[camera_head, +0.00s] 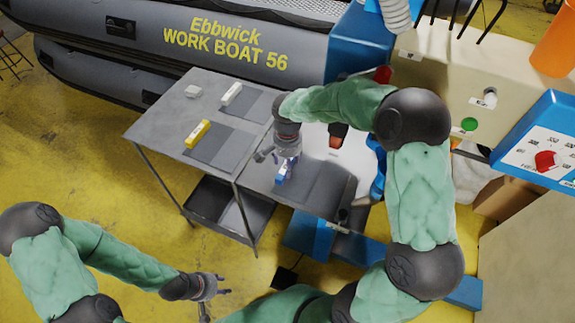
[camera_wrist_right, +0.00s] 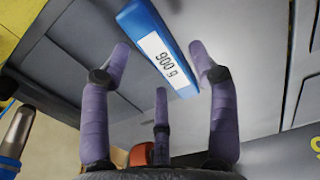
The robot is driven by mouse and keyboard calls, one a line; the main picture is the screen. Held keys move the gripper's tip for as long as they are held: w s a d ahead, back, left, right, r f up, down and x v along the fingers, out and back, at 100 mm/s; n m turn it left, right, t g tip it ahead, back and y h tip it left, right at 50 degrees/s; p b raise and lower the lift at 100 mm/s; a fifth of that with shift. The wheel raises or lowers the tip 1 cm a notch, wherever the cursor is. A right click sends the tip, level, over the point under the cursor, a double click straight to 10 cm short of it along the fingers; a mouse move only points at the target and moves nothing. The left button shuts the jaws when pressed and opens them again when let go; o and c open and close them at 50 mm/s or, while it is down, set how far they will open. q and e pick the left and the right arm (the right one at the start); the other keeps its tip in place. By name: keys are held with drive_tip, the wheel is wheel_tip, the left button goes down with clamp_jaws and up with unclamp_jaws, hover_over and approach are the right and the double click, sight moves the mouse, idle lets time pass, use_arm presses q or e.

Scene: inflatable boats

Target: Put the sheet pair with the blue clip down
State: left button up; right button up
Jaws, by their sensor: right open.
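The blue clip (camera_head: 281,174) is a blue bar with a white label reading "900 g" in the right wrist view (camera_wrist_right: 158,45). In the head view it lies at the edge of a dark grey sheet pair (camera_head: 318,184) on the table's right part. My right gripper (camera_head: 283,160) is directly over the clip, with its fingers open and apart from it. In the wrist view the spread fingers (camera_wrist_right: 170,70) stand around the near side of the clip. My left gripper (camera_head: 215,290) is open and empty, low in front of the table.
A yellow clip (camera_head: 197,134) and a white clip (camera_head: 231,94) lie on other grey sheets on the table (camera_head: 160,117). A grey boat (camera_head: 180,40) is behind. A beige machine (camera_head: 450,75) with a blue panel (camera_head: 545,140) stands right. Yellow floor is free at front left.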

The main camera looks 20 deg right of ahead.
wheel_tip(320, 180, up, 10)
drive_tip(key=p, duration=0.2)
